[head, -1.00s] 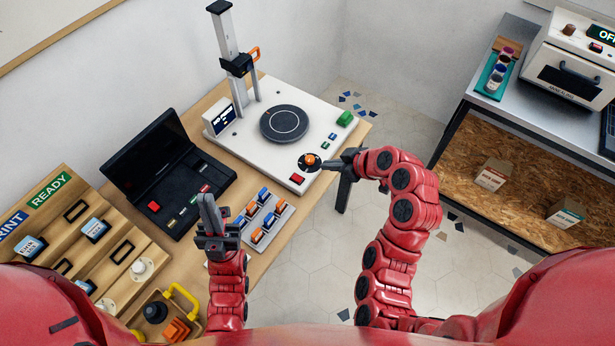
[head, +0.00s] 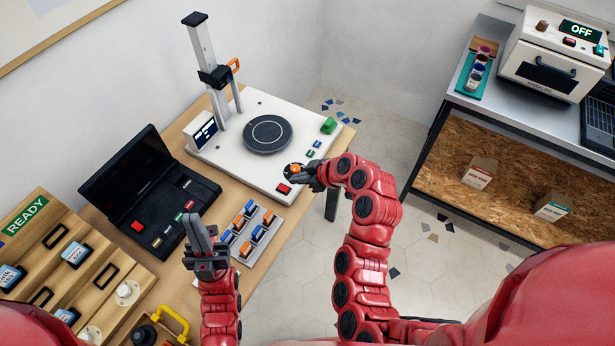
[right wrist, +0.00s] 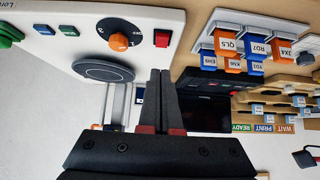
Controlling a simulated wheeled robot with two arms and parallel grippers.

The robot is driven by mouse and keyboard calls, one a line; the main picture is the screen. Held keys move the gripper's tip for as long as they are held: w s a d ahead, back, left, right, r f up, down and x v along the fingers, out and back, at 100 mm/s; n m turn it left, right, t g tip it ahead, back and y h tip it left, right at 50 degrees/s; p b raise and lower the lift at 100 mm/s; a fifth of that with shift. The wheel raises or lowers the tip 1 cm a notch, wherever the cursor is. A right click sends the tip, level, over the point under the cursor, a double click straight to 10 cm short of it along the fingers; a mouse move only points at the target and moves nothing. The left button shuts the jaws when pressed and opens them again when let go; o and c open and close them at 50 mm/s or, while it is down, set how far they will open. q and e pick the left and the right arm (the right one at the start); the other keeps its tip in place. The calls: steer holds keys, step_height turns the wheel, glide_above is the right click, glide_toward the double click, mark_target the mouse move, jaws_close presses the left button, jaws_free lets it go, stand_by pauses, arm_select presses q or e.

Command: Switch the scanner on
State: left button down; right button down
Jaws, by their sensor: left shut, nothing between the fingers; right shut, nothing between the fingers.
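The scanner is a white flat base (head: 240,165) with a dark round turntable (head: 267,134) and an upright column (head: 204,55) at its back left. Its small screen (head: 204,133) is lit, with text too small to read. An orange knob (head: 295,169) on a black dial and a red button (head: 284,188) sit at its front right corner. Both also show in the right wrist view, the knob (right wrist: 119,42) and the red button (right wrist: 162,38). My right gripper (head: 306,174) is shut and empty, close beside the knob; contact cannot be told. My left gripper (head: 198,228) is shut and empty, over the table's front.
A grey tray (head: 262,236) of orange and blue blocks lies in front of the scanner. An open black case (head: 165,200) stands to its left, beside a wooden rack (head: 85,265). A separate bench with an oven (head: 550,60) reading OFF stands at the right.

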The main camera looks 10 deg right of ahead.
mark_target(288, 190)
steer(key=f, duration=0.1)
steer(key=a+f+p, duration=0.1)
steer(key=w+f+p, duration=0.1)
steer(key=f, duration=0.1)
steer(key=shift+a+f, duration=0.1)
steer(key=shift+a, duration=0.1)
steer(key=shift+f, duration=0.75)
steer(key=shift+f, duration=0.25)
steer(key=f+b, duration=0.1)
steer(key=b, duration=0.4)
steer(key=shift+d+t+y, duration=0.1)
steer(key=shift+t+y, duration=0.2)
steer(key=shift+y, duration=0.1)
steer(key=shift+s+r+p, duration=0.1)
steer(key=shift+r+p, duration=0.25)
steer(key=shift+p, duration=0.15)
